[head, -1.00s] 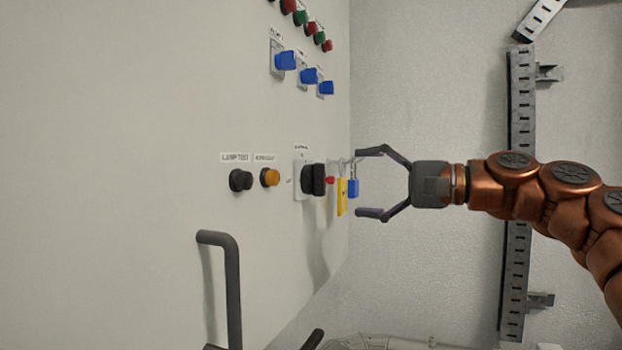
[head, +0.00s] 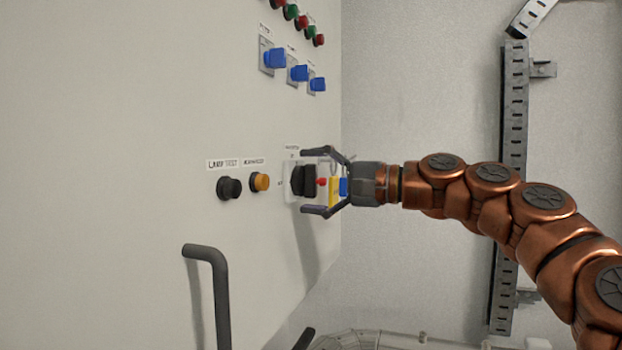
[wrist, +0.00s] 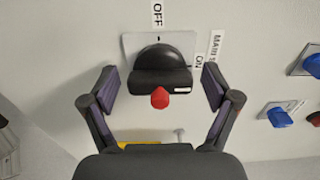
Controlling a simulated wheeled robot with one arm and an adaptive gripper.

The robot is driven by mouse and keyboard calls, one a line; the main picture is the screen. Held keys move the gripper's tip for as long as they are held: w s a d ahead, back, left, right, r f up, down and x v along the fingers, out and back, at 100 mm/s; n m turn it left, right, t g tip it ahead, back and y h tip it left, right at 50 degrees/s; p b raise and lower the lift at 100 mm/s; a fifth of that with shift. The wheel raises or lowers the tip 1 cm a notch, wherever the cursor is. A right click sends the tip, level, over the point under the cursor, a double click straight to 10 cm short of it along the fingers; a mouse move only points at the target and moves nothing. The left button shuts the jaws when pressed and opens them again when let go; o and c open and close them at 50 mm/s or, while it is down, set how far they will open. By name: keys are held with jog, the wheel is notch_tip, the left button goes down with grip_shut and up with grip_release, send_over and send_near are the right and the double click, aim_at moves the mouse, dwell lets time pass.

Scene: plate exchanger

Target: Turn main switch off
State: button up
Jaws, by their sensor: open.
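The main switch (head: 305,181) is a black rotary knob on a pale plate on the cabinet front. In the wrist view the black knob (wrist: 160,72) lies between my fingers, with a red tip (wrist: 159,97) towards me. An OFF label (wrist: 158,13) is above it, and an ON label (wrist: 199,62) is to its right. My gripper (head: 318,181) is open, its fingers above and below the knob in the head view. In the wrist view the fingers (wrist: 160,88) stand apart on both sides, with visible gaps to the knob.
Blue switches (head: 298,73) are above. A grey handle (head: 215,290) juts out at lower left.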

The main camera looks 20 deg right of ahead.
jog(key=shift+c, duration=0.4)
jog(key=c, duration=1.1)
